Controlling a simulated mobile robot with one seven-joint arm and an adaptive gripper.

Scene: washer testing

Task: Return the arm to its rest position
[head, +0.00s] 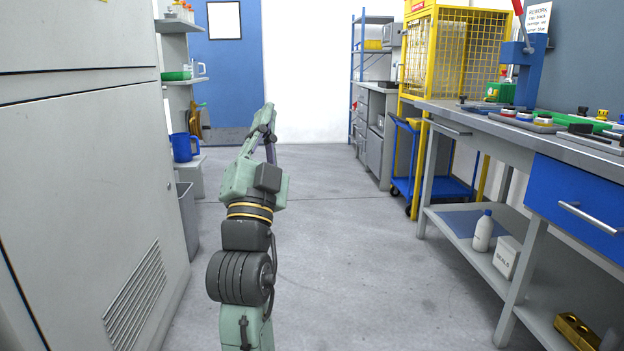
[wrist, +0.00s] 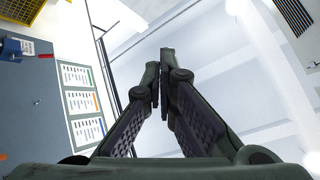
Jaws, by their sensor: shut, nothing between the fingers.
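My gripper (head: 269,118) is at the end of my green and dark grey arm, which stands raised in the middle of the head view. In the wrist view my gripper (wrist: 160,78) shows its two dark fingers converging with the tips together and nothing between them. The wrist camera looks up past the fingers at the white ceiling and a wall board with several posted sheets (wrist: 82,100). My gripper touches nothing that I can see.
A large grey cabinet (head: 85,190) stands close on the left, with a grey bin (head: 187,220) beyond it. A workbench (head: 480,125) with a blue drawer (head: 580,203) is on the right. A blue cart (head: 404,165) stands by the yellow cage (head: 460,50). The floor (head: 340,230) between is clear.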

